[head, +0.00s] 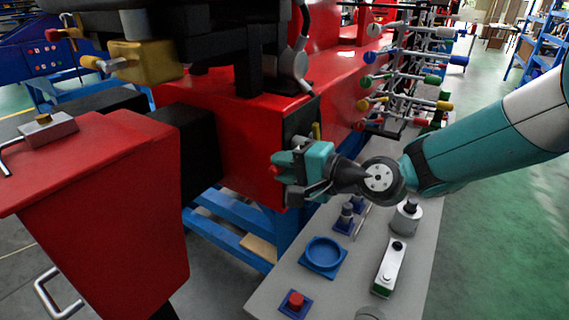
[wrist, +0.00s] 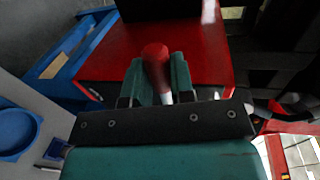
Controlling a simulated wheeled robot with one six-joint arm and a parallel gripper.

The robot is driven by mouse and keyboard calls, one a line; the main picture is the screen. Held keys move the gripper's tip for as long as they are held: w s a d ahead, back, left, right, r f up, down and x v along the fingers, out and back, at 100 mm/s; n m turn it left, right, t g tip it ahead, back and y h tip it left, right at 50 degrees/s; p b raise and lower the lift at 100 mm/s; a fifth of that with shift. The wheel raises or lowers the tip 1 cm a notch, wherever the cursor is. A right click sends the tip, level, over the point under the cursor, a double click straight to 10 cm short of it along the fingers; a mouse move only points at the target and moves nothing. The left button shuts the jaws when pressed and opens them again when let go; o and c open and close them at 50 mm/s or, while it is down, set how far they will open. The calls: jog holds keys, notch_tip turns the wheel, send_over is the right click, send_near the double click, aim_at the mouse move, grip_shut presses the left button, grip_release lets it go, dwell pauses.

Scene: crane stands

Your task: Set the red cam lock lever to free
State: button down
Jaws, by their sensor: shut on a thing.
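The red cam lock lever (wrist: 156,62) has a rounded red knob on a pale metal shaft. In the wrist view it stands between the two teal fingers of my gripper (wrist: 159,80), which is shut on it. In the head view my gripper (head: 282,168) is against the front of the red machine body (head: 240,130). There the fingers hide most of the lever, and only a little red shows at their tips. The lever's base and any position marks are hidden.
A grey bench (head: 345,275) under my arm carries a blue round dish (head: 323,255), a red button (head: 295,300) and metal fittings. A rack of coloured-knob levers (head: 410,85) stands behind. A red block (head: 110,200) is at the left. Green floor on the right is clear.

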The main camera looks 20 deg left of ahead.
jog(key=shift+r, duration=0.15)
jog(key=c, duration=1)
grip_release()
jog(key=shift+o, duration=0.2)
jog(key=b+v, duration=0.4)
jog(key=v, duration=1.3)
jog(key=shift+d, duration=0.25)
jog(key=shift+w, duration=0.15)
